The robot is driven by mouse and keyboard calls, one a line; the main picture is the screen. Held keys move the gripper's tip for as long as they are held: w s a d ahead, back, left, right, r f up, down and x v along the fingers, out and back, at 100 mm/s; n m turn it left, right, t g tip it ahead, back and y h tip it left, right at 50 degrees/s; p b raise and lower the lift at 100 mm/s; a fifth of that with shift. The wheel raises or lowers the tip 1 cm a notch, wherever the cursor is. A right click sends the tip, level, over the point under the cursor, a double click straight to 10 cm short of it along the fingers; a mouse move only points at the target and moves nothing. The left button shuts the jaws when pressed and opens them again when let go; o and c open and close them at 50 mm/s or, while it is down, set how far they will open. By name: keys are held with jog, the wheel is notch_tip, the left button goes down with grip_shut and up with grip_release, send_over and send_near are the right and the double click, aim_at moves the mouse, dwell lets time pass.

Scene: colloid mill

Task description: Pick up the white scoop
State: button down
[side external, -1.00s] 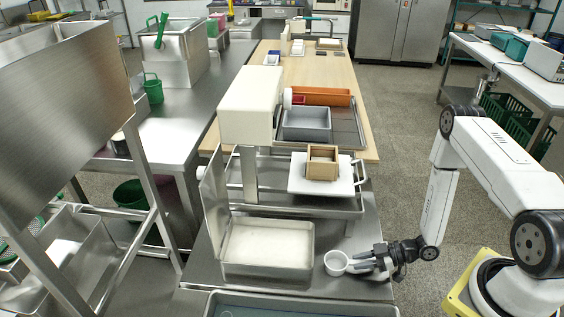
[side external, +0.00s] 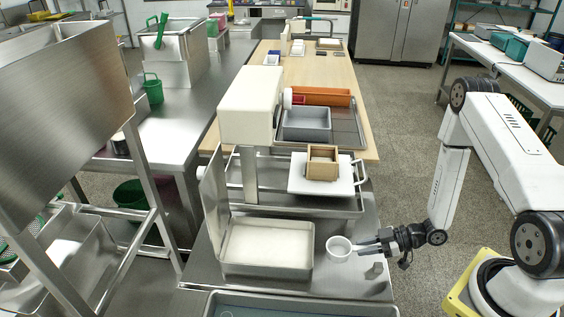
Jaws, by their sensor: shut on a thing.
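The white scoop (side external: 339,248) is a small round cup whose handle points right toward my gripper. My gripper (side external: 378,244) is shut on the scoop's handle, to the right of the cup. The scoop is held above the steel table, apart from its surface as far as I can tell. The fingers hide most of the handle.
An open steel tray (side external: 268,247) with white contents and a raised lid stands left of the scoop. A small grey piece (side external: 374,269) stands on the steel table (side external: 345,285) below my gripper. A blue-grey tray (side external: 300,304) lies at the front edge. A wooden box (side external: 322,162) sits farther back.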

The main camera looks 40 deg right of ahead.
jog(key=shift+r, duration=1.85)
